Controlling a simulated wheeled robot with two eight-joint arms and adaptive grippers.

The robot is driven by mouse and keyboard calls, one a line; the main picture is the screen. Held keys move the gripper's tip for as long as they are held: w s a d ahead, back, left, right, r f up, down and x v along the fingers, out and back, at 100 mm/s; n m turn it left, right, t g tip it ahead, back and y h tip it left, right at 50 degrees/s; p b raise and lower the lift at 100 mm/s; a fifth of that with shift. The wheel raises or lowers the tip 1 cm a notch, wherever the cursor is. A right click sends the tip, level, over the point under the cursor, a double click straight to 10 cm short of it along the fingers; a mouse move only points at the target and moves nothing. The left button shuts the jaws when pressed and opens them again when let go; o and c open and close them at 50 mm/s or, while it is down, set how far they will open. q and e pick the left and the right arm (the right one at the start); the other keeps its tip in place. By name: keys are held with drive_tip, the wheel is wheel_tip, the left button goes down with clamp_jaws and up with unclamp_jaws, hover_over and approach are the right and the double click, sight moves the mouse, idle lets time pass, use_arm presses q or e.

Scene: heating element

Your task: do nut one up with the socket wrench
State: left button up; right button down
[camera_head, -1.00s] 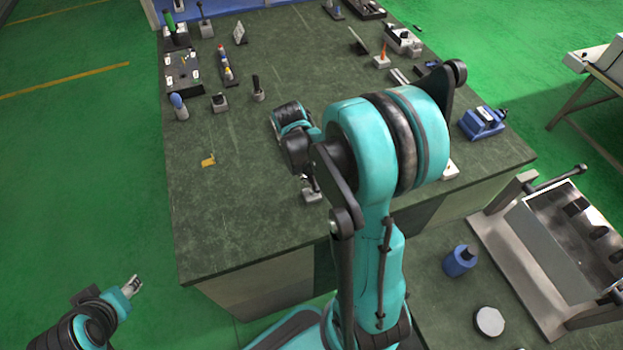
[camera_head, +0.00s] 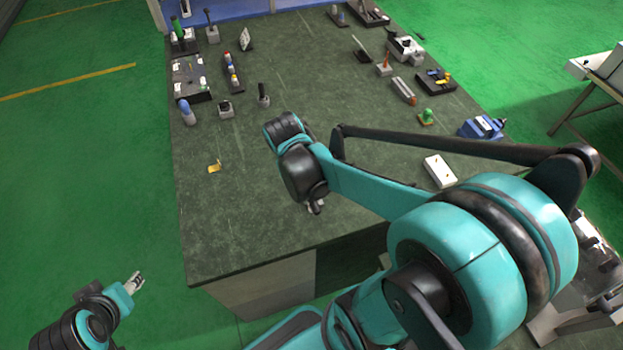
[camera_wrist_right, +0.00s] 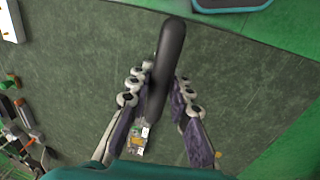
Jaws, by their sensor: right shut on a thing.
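My right gripper (camera_wrist_right: 160,95) is shut on a long black handle (camera_wrist_right: 168,62) in the right wrist view. The handle stands between the two rows of finger pads. Its lower end is hidden, so I cannot tell whether it belongs to the socket wrench. In the head view my right wrist is over the front middle of the table, and a little grey metal (camera_head: 316,207) shows under it. My left gripper (camera_head: 133,283) is off the table at the lower left, too small to tell if its fingers are apart. I cannot pick out nut one.
A yellow piece (camera_head: 214,167) lies nearer. A white box (camera_head: 440,171) and blue device (camera_head: 482,127) are at the right. The front left is clear.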

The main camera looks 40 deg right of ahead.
drive_tip(key=shift+s+a+r, duration=0.35)
drive_tip(key=shift+a+r, duration=0.1)
drive_tip(key=shift+r, duration=0.15)
drive_tip(key=w+d+n+p, duration=0.1)
drive_tip(key=w+d, duration=0.3)
drive_tip(key=w, duration=0.6)
drive_tip(key=w+d+r+n+p, duration=0.15)
drive_tip(key=w+d, duration=0.25)
drive_tip(key=w, duration=0.7)
drive_tip(key=w+d+n+p, duration=0.15)
drive_tip(key=w+d, duration=0.25)
drive_tip(key=w, duration=0.6)
drive_tip(key=w+d+f+n+y, duration=0.1)
drive_tip(key=w+d+f+n, duration=0.1)
drive_tip(key=w+d+f, duration=0.3)
drive_tip(key=shift+w+d+f+t, duration=0.15)
drive_tip(key=shift+w+d+t, duration=0.4)
drive_tip(key=shift+w, duration=0.7)
drive_tip(key=shift+f, duration=0.1)
